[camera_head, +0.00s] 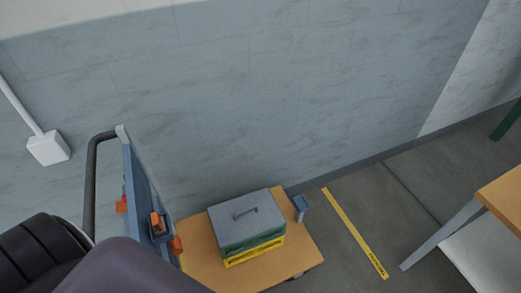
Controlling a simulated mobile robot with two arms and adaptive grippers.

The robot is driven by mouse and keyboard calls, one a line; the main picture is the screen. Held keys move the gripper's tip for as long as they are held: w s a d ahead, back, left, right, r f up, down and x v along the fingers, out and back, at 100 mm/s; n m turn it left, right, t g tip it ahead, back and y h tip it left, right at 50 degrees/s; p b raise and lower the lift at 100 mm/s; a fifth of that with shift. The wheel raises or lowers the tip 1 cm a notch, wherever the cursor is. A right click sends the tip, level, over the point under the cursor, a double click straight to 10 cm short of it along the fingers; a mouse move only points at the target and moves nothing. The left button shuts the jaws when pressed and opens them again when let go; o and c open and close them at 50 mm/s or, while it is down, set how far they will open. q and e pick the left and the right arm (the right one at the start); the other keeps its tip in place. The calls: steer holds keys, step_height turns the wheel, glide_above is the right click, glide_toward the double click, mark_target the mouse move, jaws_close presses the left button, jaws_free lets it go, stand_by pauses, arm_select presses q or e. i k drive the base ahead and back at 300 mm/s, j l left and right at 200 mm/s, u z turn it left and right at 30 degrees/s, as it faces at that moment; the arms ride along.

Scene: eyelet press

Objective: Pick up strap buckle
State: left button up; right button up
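I cannot make out a strap buckle for certain. Small orange and dark pieces (157,224) sit on the side of an upright blue panel (147,190) at the lower left, too small to identify. Another orange piece (176,245) is just below them, and one more (122,205) shows at the panel's left edge. Neither of my grippers is in view. Dark rounded shapes at the lower left, which look like parts of my arm, hide the bottom of the panel.
A grey-lidded box with green and yellow lower layers (247,222) stands on a wooden-topped table (300,250). Another wooden table (506,200) is at the right. Floor with a yellow stripe (352,230) lies between.

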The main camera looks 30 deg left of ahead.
mark_target(158, 224)
steer(key=u, duration=0.45)
steer(key=j+u, duration=0.1)
steer(key=u, duration=0.3)
steer(key=j+u, duration=0.1)
steer(key=u, duration=0.35)
steer(key=j+u, duration=0.1)
steer(key=u, duration=0.3)
steer(key=k+l+z, duration=0.15)
steer(key=l, duration=0.2)
steer(key=k+l+z, duration=0.15)
steer(key=l, duration=0.15)
steer(key=l+z, duration=0.15)
steer(key=l, duration=0.2)
